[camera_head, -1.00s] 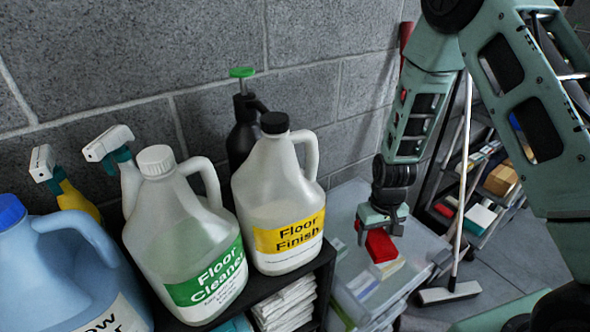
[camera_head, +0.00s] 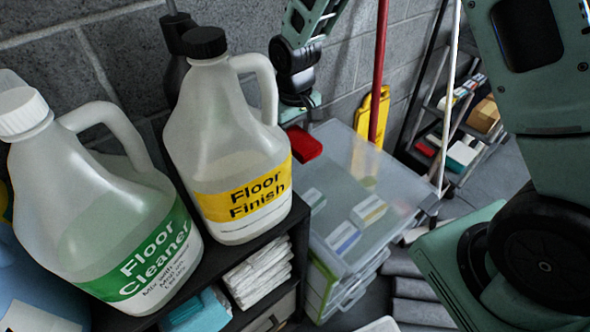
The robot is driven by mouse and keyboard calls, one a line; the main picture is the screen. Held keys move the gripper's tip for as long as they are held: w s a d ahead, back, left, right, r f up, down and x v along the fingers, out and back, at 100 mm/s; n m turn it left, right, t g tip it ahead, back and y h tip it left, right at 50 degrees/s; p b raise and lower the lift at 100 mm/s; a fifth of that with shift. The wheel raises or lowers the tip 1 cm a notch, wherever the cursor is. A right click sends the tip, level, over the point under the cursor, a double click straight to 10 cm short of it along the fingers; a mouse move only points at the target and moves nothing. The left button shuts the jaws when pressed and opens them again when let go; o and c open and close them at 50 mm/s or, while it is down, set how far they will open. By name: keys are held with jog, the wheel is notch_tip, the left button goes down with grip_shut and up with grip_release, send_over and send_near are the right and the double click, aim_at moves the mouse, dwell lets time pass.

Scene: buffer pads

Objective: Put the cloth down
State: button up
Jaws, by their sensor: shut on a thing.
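A small red folded cloth (camera_head: 303,143) shows at the back left corner of a clear plastic drawer unit (camera_head: 352,238). My gripper (camera_head: 294,118) is just above and behind it, shut on the cloth. The Floor Finish jug (camera_head: 222,140) and its handle hide part of my gripper, so the fingertips are hard to see. I cannot tell whether the cloth touches the drawer unit's top.
The Floor Cleaner jug (camera_head: 95,195) stands left of the Floor Finish jug on a dark shelf (camera_head: 228,262) with folded white cloths (camera_head: 260,272) below. A red pole (camera_head: 380,75) and yellow sign (camera_head: 372,110) stand behind the drawer unit. Its top's right part is clear.

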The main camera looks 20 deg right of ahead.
aim_at(295, 172)
notch_tip(295, 172, down, 10)
jog(key=shift+r+p, duration=0.25)
jog(key=shift+p, duration=0.7)
jog(key=shift+f, duration=0.25)
jog(key=o, duration=1)
